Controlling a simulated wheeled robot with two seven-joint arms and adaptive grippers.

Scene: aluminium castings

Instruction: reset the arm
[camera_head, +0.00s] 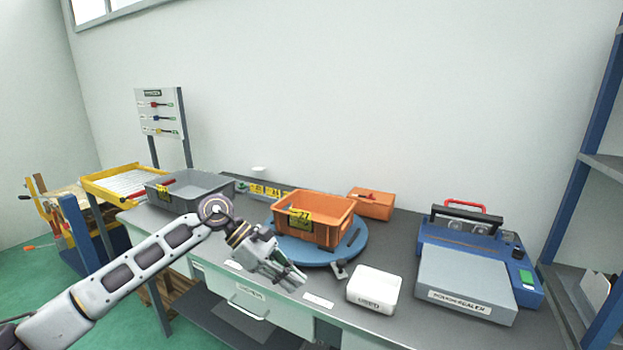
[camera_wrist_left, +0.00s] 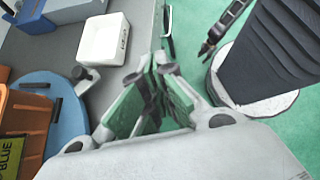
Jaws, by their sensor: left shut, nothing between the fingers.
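My left arm comes in from the left in the head view. Its gripper (camera_head: 293,277) is in the air in front of the turntable and the orange crate, above the bench's front edge. In the left wrist view its fingers (camera_wrist_left: 162,68) are together, with nothing between them. Another slim dark gripper, seemingly my right one (camera_wrist_left: 206,50), shows small at the top of the wrist view, away from the bench; its jaws are too small to read.
A blue turntable (camera_head: 350,249) carries an orange crate (camera_head: 334,232). A grey crate (camera_head: 185,205) stands at the bench's left. Green floor lies in front.

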